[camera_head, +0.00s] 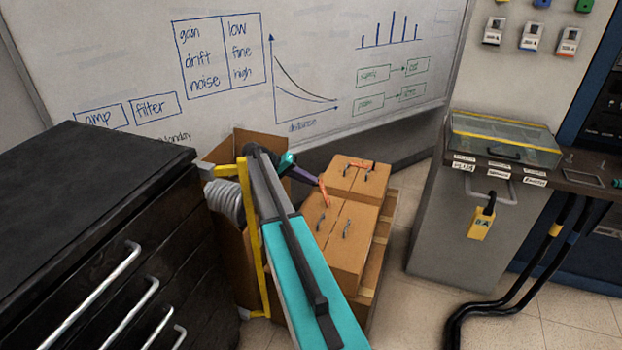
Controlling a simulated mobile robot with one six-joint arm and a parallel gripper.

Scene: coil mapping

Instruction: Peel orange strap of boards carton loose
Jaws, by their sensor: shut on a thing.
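Two brown cartons sit on a wooden pallet (381,240) in the middle of the view. The nearer carton (352,236) is the larger, and the other carton (369,188) is behind it. An orange strap (324,192) stands up at the nearer carton's back left. Another orange strap (361,164) lies across the top of the farther carton. My gripper (321,181) is at the upper end of the nearer strap, shut on it. My teal arm hides the left side of the nearer carton. I cannot read which carton is the boards carton.
A black drawer cabinet (80,190) fills the left. An open carton (233,148) and a grey ribbed hose (226,203) are behind my arm. Black cables (510,303) cross the floor. A whiteboard (330,50) is behind.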

